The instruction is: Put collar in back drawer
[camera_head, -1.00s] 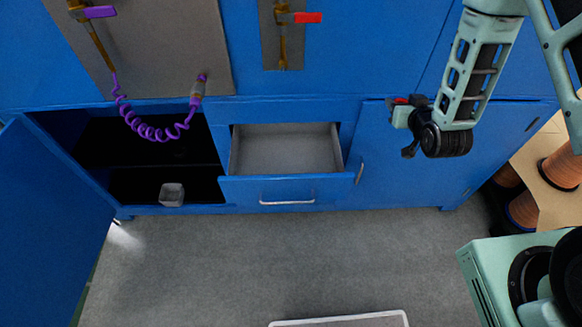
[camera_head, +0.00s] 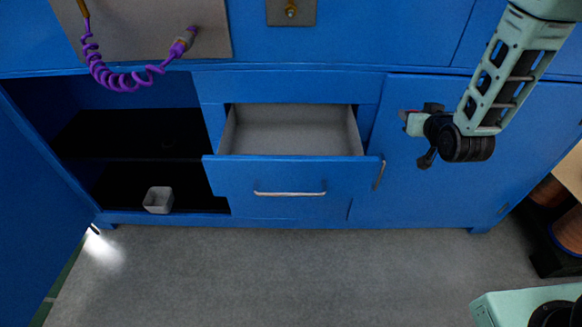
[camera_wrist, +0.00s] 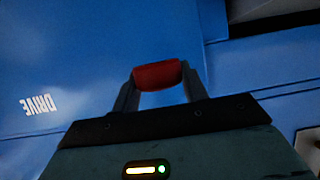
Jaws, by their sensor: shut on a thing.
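My gripper (camera_head: 407,119) is at the right in the head view, in front of the blue cabinet's right door. In the wrist view, its two fingers (camera_wrist: 158,77) are shut on a rounded red piece, the collar (camera_wrist: 157,74), at their tips. Only a small bit of red shows at the gripper in the head view. The drawer (camera_head: 291,178) is pulled open, left of my gripper, with a blue front and a silver handle. Its grey inside looks empty. The collar is apart from the drawer.
The left cabinet door (camera_head: 35,190) stands open, showing dark shelves with a small grey cup (camera_head: 158,200). A purple coiled cord (camera_head: 120,78) hangs above. Copper-coloured spools (camera_head: 568,230) stand at the far right. The grey floor (camera_head: 300,275) before the drawer is clear.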

